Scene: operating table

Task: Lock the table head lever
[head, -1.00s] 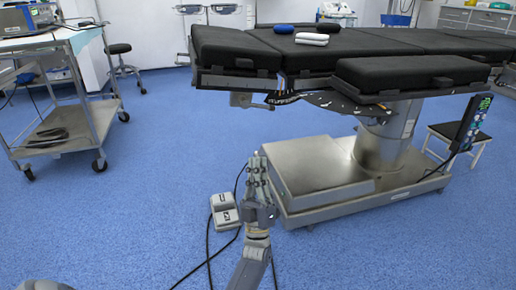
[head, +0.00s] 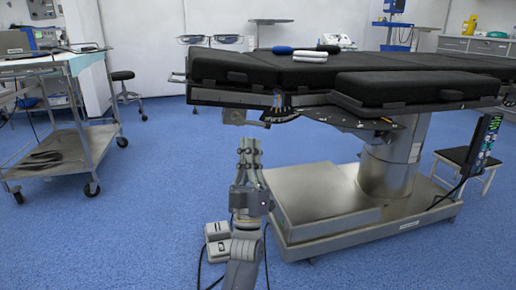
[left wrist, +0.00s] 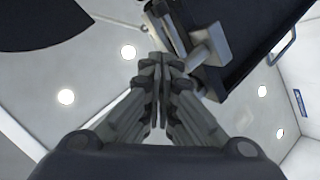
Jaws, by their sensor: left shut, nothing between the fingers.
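The operating table (head: 225,68) has black pads, and its head section is at the left end in the head view. A small grey metal block with a short bar, which looks like the head lever (head: 240,118), hangs under that section. In the left wrist view a grey lever-like piece (left wrist: 208,48) sits beside the dark table underside, up and right of the fingertips. My left gripper (head: 249,142) points upward just below the lever in the head view. Its fingers (left wrist: 160,62) are together and empty, and I see no clear contact with the lever. My right gripper is out of view.
The table's steel base (head: 320,205) and column (head: 393,160) stand right of my left arm. A foot pedal (head: 218,240) with a cable lies on the floor by my forearm. A wheeled cart (head: 100,110) stands at the left. The blue floor between is clear.

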